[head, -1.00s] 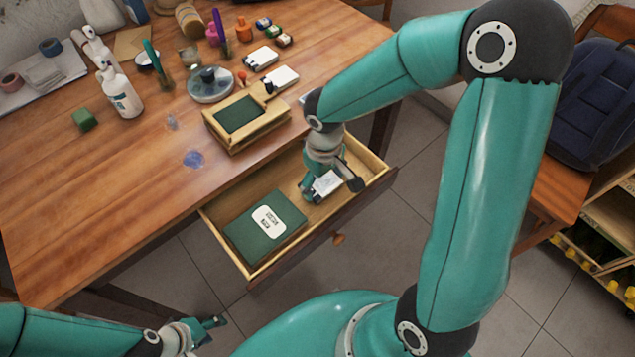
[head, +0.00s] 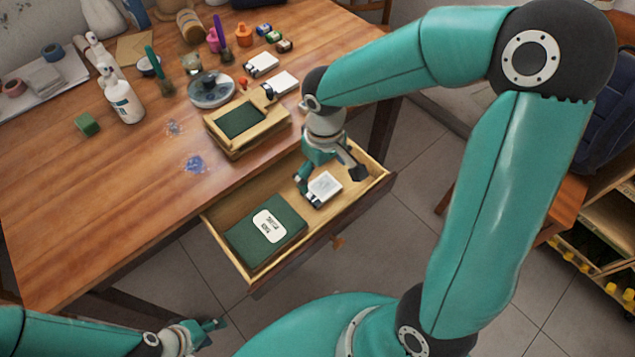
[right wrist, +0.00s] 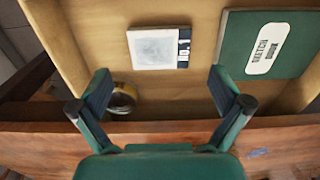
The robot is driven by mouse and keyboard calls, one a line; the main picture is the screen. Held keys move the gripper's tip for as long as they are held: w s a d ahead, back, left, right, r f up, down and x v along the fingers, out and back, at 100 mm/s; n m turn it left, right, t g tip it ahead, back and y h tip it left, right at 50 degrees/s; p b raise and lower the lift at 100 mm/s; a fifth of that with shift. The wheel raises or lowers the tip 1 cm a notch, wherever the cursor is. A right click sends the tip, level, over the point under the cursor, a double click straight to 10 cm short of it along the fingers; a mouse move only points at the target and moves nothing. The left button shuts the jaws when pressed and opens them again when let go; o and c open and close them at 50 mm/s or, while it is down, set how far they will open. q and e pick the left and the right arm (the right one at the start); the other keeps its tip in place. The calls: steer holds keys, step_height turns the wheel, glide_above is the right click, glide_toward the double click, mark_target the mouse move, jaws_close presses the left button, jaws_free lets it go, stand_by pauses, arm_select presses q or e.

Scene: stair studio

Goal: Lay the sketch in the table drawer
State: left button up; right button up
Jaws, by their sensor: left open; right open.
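The sketch (head: 324,187), a small white sheet or card with a grey drawing and a dark "NO. 1" strip, lies in the open table drawer (head: 262,191). It also shows flat on the drawer floor in the right wrist view (right wrist: 155,50). My right gripper (head: 331,174) is open and empty, above and beside the sketch, with its fingers apart from it in the wrist view (right wrist: 160,86). My left gripper (head: 213,325) is open and empty, low at the front left, outside the drawer.
A green sketch book (head: 266,232) lies in the drawer's left part. A round object (right wrist: 122,98) shows beyond one finger.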

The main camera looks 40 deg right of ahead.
mark_target(322, 189)
step_height(322, 189, up, 7)
steer(key=shift+f+p, duration=0.2)
steer(key=shift+p, duration=0.2)
